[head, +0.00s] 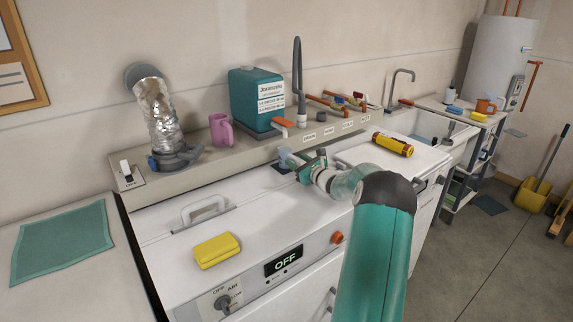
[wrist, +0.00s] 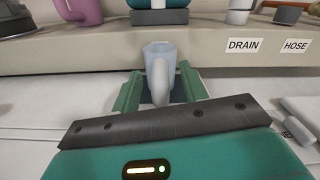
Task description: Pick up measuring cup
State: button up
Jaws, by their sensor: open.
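A pale blue, translucent cup with a handle, which I take as the measuring cup (head: 285,157), stands upright at the back of the white washer top, below the ledge. In the wrist view the cup (wrist: 159,52) is straight ahead, its handle facing me. My gripper (wrist: 160,76) is open, with one green finger on each side of the handle and near the cup's body. I cannot tell whether the fingers touch it. In the head view my gripper (head: 296,164) is beside the cup and partly covers it.
A ledge behind holds a pink mug (head: 221,130), a teal jug (head: 257,100) and a grey faucet (head: 298,80). A yellow sponge (head: 217,250) and a white handle (head: 203,208) are on the washer top. A yellow cylinder (head: 392,144) lies to the right.

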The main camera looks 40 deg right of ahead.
jog(key=shift+w, duration=0.45)
jog(key=shift+c, duration=0.4)
grip_shut()
jog(key=shift+r, duration=0.2)
jog(key=shift+r, duration=1.55)
jog(key=s, duration=0.6)
jog(key=s+a, duration=0.1)
jog(key=s, duration=0.5)
jog(key=s+a, duration=0.1)
jog(key=s, duration=0.5)
